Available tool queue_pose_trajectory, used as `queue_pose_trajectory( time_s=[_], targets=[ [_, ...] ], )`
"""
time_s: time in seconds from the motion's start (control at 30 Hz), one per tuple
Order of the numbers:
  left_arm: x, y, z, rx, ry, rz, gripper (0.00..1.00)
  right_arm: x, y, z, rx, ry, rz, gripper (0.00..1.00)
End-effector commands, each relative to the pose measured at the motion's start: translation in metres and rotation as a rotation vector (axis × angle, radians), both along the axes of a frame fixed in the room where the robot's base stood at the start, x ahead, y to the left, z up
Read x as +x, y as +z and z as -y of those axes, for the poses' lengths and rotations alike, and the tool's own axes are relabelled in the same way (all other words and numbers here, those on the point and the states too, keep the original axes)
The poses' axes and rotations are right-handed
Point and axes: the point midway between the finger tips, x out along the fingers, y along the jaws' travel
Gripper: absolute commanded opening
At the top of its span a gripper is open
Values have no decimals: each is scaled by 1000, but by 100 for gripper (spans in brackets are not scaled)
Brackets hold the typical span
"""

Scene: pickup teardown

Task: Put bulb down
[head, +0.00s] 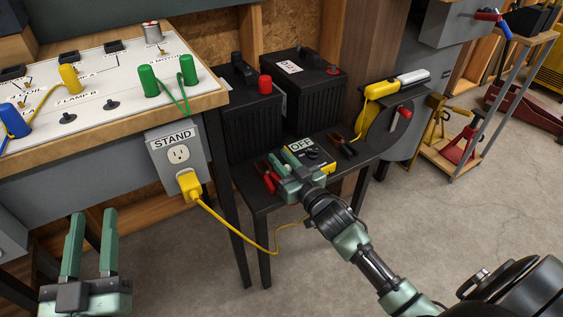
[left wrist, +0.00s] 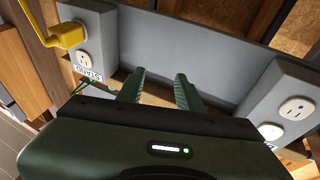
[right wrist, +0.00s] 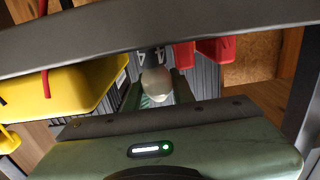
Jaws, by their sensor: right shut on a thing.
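The bulb (right wrist: 156,84) shows in the right wrist view as a pale, rounded glass with a dark part above it. It sits between the fingers of my right gripper (right wrist: 156,92), which is shut on it. In the head view my right gripper (head: 281,166) is low over the black side table (head: 262,203), beside the yellow box marked OFF (head: 313,152). The bulb is hidden there by the gripper. My left gripper (head: 92,228) is open and empty at the lower left; its spread fingers also show in the left wrist view (left wrist: 158,88).
The bench panel (head: 115,88) with leads is at left; a yellow cord (head: 232,228) runs from the STAND outlet (head: 177,150).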

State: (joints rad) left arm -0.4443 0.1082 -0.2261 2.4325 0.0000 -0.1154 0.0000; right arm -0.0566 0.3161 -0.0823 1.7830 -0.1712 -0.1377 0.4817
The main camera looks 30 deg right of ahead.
Motion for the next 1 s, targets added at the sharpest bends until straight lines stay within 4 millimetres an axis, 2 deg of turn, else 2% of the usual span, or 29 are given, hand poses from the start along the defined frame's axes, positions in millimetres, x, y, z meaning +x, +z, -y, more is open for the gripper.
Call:
queue_pose_trajectory(
  time_s=[0.43,0.47,0.5,0.53,0.9,1.0],
  targets=[
    [-2,6,0,-9,-2,34,36,0,-5,0,1,0,-1,0],
    [-2,7,0,-10,-2,36,36,0,-4,0,0,0,0,32],
    [-2,7,0,-9,-2,35,36,0,-4,0,0,0,0,43],
    [-2,7,0,-9,-2,35,36,0,-4,0,0,0,0,46],
    [-1,6,1,-7,-1,23,36,0,0,0,-1,0,1,46],
    [2,-7,-1,12,3,-47,36,-11,-1,1,1,-1,-4,46]
  ],
)
